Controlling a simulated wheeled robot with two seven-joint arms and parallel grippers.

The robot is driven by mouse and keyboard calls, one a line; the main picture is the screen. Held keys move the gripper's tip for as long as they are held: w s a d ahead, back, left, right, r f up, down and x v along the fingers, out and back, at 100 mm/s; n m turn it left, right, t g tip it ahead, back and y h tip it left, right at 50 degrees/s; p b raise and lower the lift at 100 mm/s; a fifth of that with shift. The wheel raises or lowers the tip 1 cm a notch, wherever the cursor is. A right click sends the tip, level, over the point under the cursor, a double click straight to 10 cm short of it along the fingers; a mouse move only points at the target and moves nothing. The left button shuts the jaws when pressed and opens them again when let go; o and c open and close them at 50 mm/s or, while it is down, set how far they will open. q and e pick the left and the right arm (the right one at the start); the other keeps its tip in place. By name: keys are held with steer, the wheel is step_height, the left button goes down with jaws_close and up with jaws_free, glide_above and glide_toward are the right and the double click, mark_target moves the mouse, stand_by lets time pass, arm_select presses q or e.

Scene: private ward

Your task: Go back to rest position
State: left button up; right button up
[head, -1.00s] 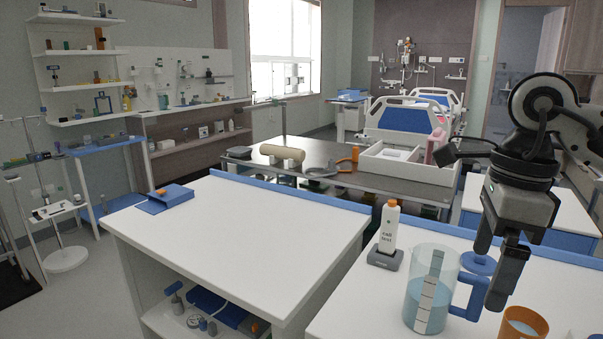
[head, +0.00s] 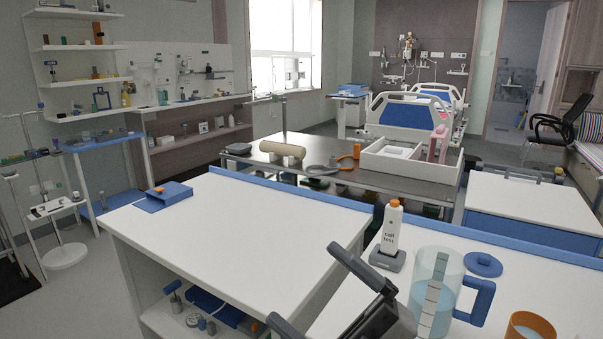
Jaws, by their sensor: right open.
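My right gripper (head: 305,284) is low in the head view, at the front edge, in front of the gap between the two white counters. Its two dark fingers are spread apart with nothing between them. A clear measuring jug (head: 436,290) with a blue handle stands on the right counter, just right of my right gripper's body, which overlaps its lower left side. I cannot tell if they touch. My left gripper is not in view.
A white "call test" handset (head: 391,228) stands upright in a grey base behind the jug. A blue round lid (head: 483,264) and an orange cup (head: 529,325) are to the right. The left counter (head: 240,235) is mostly clear, with a blue holder (head: 164,197) at its far left.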

steer(key=d+f+m+t+h, duration=0.3)
steer(key=d+f+m+h, duration=0.1)
steer(key=f+m+h, duration=0.45)
steer(key=d+f+m+t+h, duration=0.35)
steer(key=f+m+h, duration=0.35)
steer(key=f+m, duration=0.25)
steer(key=s+d+f+m+g+h, duration=0.1)
steer(key=s+d+f+m+g, duration=0.1)
steer(key=s+f, duration=0.3)
steer(key=s+d+f+m+g+h, duration=0.1)
steer(key=s+d+f+m+g, duration=0.1)
steer(key=s+f+m+g, duration=0.2)
step_height(320, 180, down, 3)
steer(key=shift+s+d+f+g+h, duration=0.1)
steer(key=shift+s+d+g+h, duration=0.2)
steer(key=shift+s+g, duration=0.2)
